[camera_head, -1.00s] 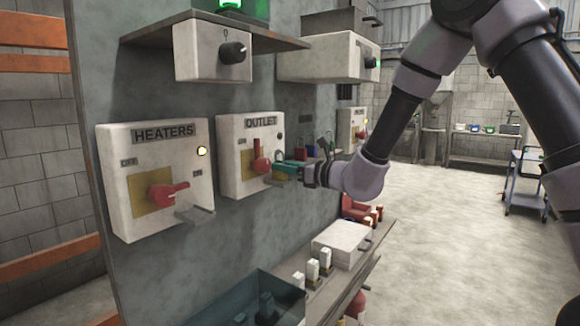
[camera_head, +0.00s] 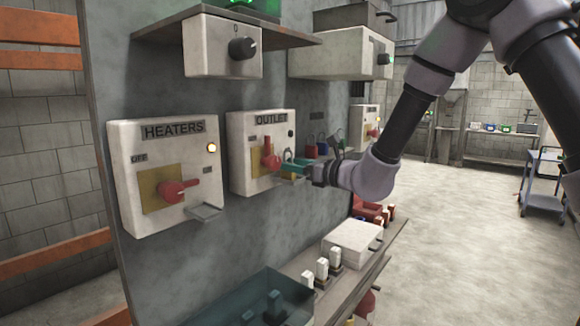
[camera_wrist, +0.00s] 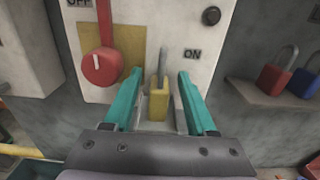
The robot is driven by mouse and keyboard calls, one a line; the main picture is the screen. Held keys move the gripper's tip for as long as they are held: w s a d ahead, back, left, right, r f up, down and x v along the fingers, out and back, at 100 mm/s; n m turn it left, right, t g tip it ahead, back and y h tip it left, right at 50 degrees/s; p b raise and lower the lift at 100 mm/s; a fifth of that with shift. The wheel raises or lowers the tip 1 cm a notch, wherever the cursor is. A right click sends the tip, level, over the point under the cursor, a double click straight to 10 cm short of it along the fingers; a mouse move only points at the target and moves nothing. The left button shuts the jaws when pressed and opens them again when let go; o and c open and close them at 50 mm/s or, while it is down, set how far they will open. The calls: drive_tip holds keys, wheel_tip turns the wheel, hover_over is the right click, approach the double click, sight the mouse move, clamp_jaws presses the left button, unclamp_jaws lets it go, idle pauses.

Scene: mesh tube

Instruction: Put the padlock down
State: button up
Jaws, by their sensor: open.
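A yellow padlock (camera_wrist: 157,104) with a grey shackle stands upright in the wrist view, on the small grey ledge under the OUTLET switch box (camera_head: 262,152). My gripper (camera_wrist: 158,88) has its two teal fingers apart, one on each side of the padlock, with visible gaps between. In the head view my gripper (camera_head: 292,168) is at the lower right of the OUTLET box, and its fingers largely hide the padlock there. The red switch handle (camera_wrist: 103,66) is just left of the fingers in the wrist view.
A red padlock (camera_wrist: 274,76) and a blue padlock (camera_wrist: 304,82) stand on a shelf to the right. The HEATERS box (camera_head: 165,178) is to the left. Below are a teal bin (camera_head: 245,298) and a bench with a white box (camera_head: 352,240).

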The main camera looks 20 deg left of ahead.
drive_tip(key=v, duration=1.2)
drive_tip(key=s+d+r+n+g+h, duration=0.3)
drive_tip(key=s+d+r+n+g, duration=0.4)
drive_tip(key=s+d+n, duration=0.5)
drive_tip(key=s+d+r+n+t+h, duration=0.1)
drive_tip(key=d+n+t+h, duration=0.2)
drive_tip(key=d, duration=0.8)
drive_tip(key=s+d+r+n+t+h, duration=0.1)
drive_tip(key=d+r+n+t+h, duration=0.1)
drive_tip(key=d+h, duration=0.6)
drive_tip(key=d+n+t, duration=0.1)
drive_tip(key=d+t, duration=0.1)
drive_tip(key=d, duration=0.1)
drive_tip(key=shift+d+h, duration=0.3)
drive_tip(key=shift+d, duration=0.1)
